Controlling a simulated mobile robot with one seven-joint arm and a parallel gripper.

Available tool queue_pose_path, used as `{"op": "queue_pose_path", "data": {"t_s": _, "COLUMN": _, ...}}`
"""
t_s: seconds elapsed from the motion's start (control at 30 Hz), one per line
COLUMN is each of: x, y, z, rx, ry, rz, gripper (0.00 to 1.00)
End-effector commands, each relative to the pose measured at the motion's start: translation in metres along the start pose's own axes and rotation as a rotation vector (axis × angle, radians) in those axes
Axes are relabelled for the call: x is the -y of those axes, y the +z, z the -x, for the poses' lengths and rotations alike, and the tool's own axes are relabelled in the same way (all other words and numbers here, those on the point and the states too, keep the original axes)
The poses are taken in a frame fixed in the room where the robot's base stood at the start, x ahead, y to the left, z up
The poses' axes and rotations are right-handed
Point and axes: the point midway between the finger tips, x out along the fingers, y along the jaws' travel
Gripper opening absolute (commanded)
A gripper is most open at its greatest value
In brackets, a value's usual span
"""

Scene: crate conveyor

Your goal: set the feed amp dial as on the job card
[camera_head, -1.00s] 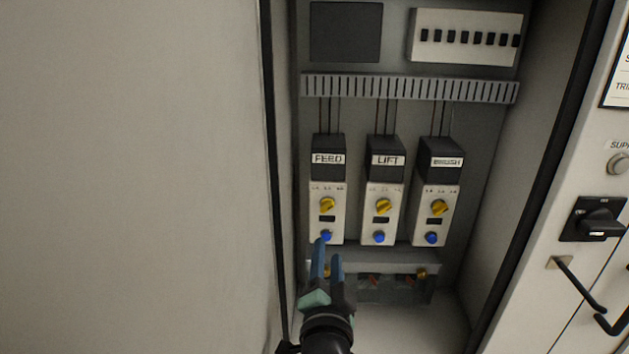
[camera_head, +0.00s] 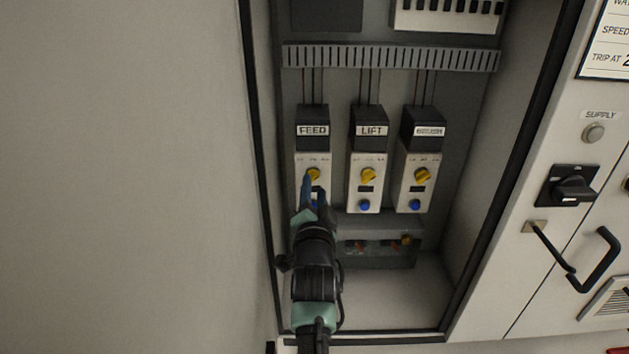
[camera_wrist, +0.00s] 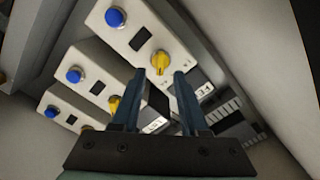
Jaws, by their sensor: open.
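The feed amp (camera_head: 312,162) is the leftmost of three modules in the cabinet, with a black top labelled FEED and a pale face. Its yellow dial (camera_head: 313,173) shows just above my gripper (camera_head: 312,186). In the wrist view the yellow dial (camera_wrist: 160,61) appears between and just beyond the open fingertips of my gripper (camera_wrist: 160,73); contact cannot be told. The feed amp's blue button (camera_wrist: 115,17) is at upper left there; in the head view my fingers mostly cover it. A card (camera_head: 606,50) at the right edge is cut off, reading SPEED and TRIP AT 2.
The LIFT (camera_head: 369,165) and BRUSH (camera_head: 420,165) modules, each with a yellow dial and blue button, stand to the right. A slotted duct (camera_head: 390,58) runs above. The cabinet's left edge (camera_head: 255,170) is close to my arm. A black rotary switch (camera_head: 572,187) is on the right door.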

Motion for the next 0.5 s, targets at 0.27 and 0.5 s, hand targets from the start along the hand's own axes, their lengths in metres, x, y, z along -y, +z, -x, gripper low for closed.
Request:
{"op": "queue_pose_path", "data": {"t_s": 0.27, "x": 0.001, "y": -0.001, "z": -0.024, "rx": -0.001, "ry": 0.000, "rz": 0.000, "gripper": 0.44}}
{"op": "queue_pose_path", "data": {"t_s": 0.5, "x": 0.000, "y": 0.000, "z": -0.030, "rx": -0.001, "ry": 0.000, "rz": 0.000, "gripper": 0.44}}
